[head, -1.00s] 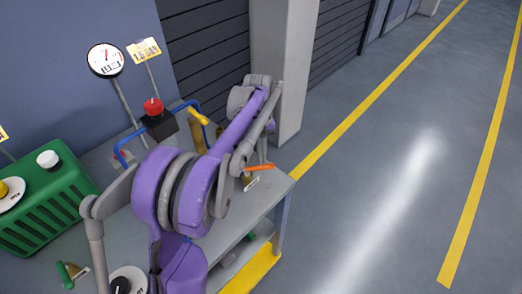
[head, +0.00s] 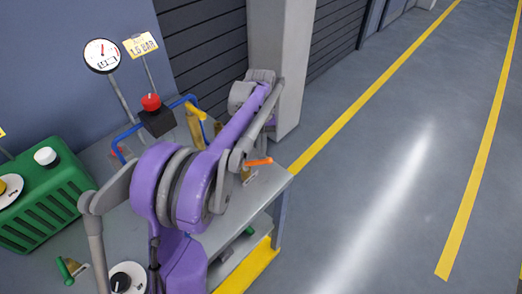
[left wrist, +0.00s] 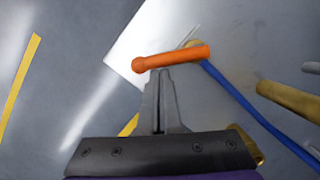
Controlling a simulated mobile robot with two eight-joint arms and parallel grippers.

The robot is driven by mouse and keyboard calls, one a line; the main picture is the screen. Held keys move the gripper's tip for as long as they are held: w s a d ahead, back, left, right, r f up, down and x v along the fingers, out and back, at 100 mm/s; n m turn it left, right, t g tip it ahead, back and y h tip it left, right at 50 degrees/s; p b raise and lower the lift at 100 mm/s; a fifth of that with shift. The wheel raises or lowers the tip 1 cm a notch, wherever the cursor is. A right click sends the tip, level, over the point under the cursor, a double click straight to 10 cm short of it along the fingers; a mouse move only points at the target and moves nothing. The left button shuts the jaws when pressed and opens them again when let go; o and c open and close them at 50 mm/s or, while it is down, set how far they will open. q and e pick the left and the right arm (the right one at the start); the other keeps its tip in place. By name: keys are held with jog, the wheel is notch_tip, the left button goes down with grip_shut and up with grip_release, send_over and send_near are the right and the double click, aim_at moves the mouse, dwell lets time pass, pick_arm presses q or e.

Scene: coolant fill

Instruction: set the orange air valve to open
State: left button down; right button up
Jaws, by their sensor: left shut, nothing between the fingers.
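The orange valve handle (head: 259,161) is a short lever near the right front corner of the grey bench, on a brass valve with a small tag. In the left wrist view the orange handle (left wrist: 178,57) lies nearly level across the picture, its round knob end on the left. My left gripper (left wrist: 160,72) is shut and empty. Its fingertips are just below the handle's left half in that view; I cannot tell whether they touch it. In the head view my purple and grey left arm hides most of this gripper. My right gripper is not in view.
The grey bench (head: 262,196) also bears a blue hose (head: 130,131), a red knob on a black block (head: 156,121), a gauge (head: 102,55) and a green housing (head: 45,200). A pillar (head: 281,60) stands behind. Open floor lies to the right.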

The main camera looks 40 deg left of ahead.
pick_arm(q)
jog(key=shift+d+m, duration=0.2)
jog(key=shift+m, duration=0.2)
jog(key=d+m, duration=0.1)
jog(key=m, duration=0.1)
jog(key=s+m+y, duration=0.1)
jog(key=m, duration=0.1)
jog(key=shift+s+d, duration=0.15)
jog(key=shift+d, duration=0.25)
jog(key=m, duration=0.1)
jog(key=s+d+m, duration=0.1)
jog(key=m, duration=0.1)
jog(key=shift+s+g+y, duration=0.1)
jog(key=shift+g+y, duration=0.2)
jog(key=shift+g, duration=0.1)
jog(key=shift+s+d, duration=0.1)
jog(key=shift+s, duration=0.15)
jog(key=shift+s+d, duration=0.1)
jog(key=shift+r, duration=0.1)
